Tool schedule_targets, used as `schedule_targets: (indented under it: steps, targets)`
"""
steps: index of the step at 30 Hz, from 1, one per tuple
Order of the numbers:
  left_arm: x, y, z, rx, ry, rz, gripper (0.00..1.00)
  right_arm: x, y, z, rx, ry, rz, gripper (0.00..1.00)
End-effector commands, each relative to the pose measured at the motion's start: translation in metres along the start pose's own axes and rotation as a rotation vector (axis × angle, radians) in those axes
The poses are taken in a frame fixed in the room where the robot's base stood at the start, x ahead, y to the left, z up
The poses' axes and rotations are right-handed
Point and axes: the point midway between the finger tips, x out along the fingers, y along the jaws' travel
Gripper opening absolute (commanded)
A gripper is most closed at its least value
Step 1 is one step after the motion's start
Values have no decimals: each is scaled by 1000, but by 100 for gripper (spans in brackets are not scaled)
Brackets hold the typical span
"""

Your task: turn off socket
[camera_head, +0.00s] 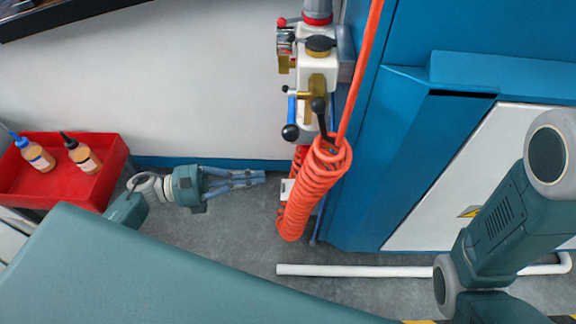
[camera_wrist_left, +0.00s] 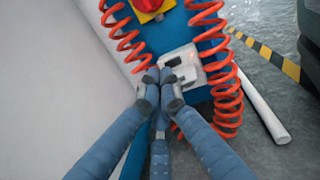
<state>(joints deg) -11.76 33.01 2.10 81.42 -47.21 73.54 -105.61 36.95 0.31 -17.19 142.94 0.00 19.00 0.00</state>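The socket (camera_wrist_left: 188,70) is a white box on the blue panel in the left wrist view, with a dark grey part and a small reddish spot on its face. In the head view only a sliver of the white socket (camera_head: 286,190) shows behind the orange coil. My left gripper (camera_head: 263,177) points right toward it, a short way to its left. In the left wrist view its blue fingertips (camera_wrist_left: 160,78) are together, empty, in front of the socket's left edge; contact cannot be told. My right arm shows at the right, but its gripper is out of view.
Orange coiled hoses (camera_head: 316,185) hang in front of and beside the socket. A red-and-yellow switch (camera_wrist_left: 150,8) is above it. A white pipe (camera_head: 350,271) runs low along the floor. A red tray (camera_head: 60,180) with two bottles stands at left.

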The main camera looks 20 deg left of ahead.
Motion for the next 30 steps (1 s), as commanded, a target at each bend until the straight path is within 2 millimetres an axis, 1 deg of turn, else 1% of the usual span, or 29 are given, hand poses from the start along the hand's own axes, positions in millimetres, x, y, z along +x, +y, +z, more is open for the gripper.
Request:
schedule_targets:
  steps: [1,3,13,16,20,22,27,30]
  targets:
    - [-6,3,-11,28,21,3,0,0,-1,-5,-1,11,-3,40]
    - [-12,5,-17,55,40,3,0,2,-2,-6,-2,16,-6,40]
    - [-13,6,-17,67,45,3,0,4,-2,-6,-2,16,-6,40]
    - [-10,6,-18,66,44,3,0,2,-2,-7,-2,17,-7,40]
    - [5,6,-20,68,42,2,0,0,-4,-11,-3,24,-9,40]
    - [17,6,-20,69,41,1,0,-2,-5,-15,-4,32,-12,40]
    - [49,6,-22,67,41,2,0,-14,-7,-18,-4,30,-11,40]
    - [65,6,-22,68,42,2,0,-19,-8,-20,-4,30,-12,40]
